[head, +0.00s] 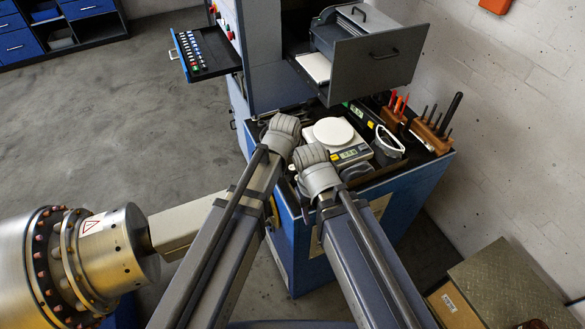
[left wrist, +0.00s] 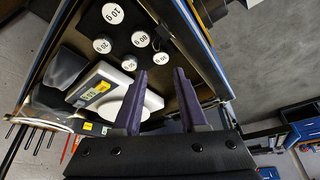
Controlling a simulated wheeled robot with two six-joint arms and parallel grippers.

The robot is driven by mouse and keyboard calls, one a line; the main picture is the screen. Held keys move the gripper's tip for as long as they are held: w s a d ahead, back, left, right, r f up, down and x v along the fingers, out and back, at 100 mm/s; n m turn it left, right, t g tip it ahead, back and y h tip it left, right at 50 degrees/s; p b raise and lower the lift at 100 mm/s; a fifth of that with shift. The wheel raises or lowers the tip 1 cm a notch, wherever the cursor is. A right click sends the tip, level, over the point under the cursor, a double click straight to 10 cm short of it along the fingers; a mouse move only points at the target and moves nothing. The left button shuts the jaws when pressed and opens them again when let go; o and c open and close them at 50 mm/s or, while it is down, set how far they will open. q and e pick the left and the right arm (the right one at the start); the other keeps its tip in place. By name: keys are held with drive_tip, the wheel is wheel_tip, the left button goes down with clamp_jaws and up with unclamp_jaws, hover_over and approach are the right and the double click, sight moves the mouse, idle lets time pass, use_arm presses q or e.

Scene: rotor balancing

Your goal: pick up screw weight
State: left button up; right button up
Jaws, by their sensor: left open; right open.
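Several round weights with white numbered tops stand in a dark tray in the left wrist view. They include a 10 g one (left wrist: 112,13), a 20 g one (left wrist: 102,45), a 30 g one (left wrist: 140,38) and two smaller ones (left wrist: 129,62) (left wrist: 159,59). My left gripper (left wrist: 160,75) is open and empty, its purple fingers pointing toward the two smaller weights, apart from them. In the head view, my arms hide the weights. My right gripper (head: 318,172) is over the front of the cabinet top; its fingers are mostly hidden.
A white scale (head: 333,134) with a round pan stands on the blue cabinet (head: 400,195); it also shows in the left wrist view (left wrist: 108,88). Wooden tool holders (head: 432,137) stand at the right. An open grey drawer (head: 375,60) overhangs the back. A large metal rotor (head: 90,260) is at lower left.

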sight(292, 168)
use_arm(q)
drive_tip(key=shift+s+b+x, duration=0.2)
drive_tip(key=shift+b+x, duration=2.85)
drive_tip(key=shift+x, duration=0.55)
drive_tip(key=shift+a, duration=0.15)
drive_tip(key=shift+c, duration=0.4)
clamp_jaws()
